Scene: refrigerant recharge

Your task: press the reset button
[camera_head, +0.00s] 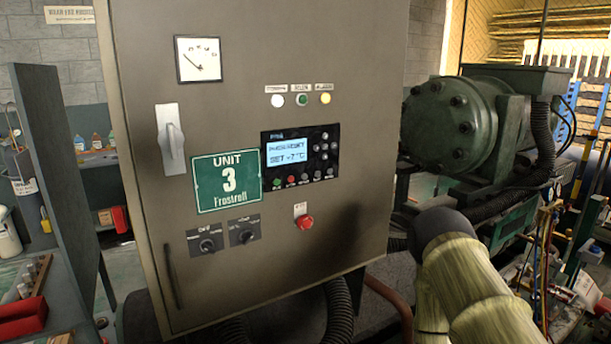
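A grey control cabinet (230,110) fills the middle of the head view. A red button (305,222) sits low on its right side, under a small white label too small to read. A black control panel (302,158) above it has a lit blue display with blurry text, small round keys to its right, and a row of small buttons below, including a green one (277,184) and a red one (291,181). I cannot tell which button is marked reset. My arm shows at lower right, apart from the panel in the picture. My gripper is not in view.
The cabinet also bears a gauge (198,59), a handle (170,140), a green Unit 3 sign (228,181), three lamps and two rotary switches (207,244). A large green compressor (465,120) stands to the right. Hoses (340,310) run below the cabinet. Shelves stand left.

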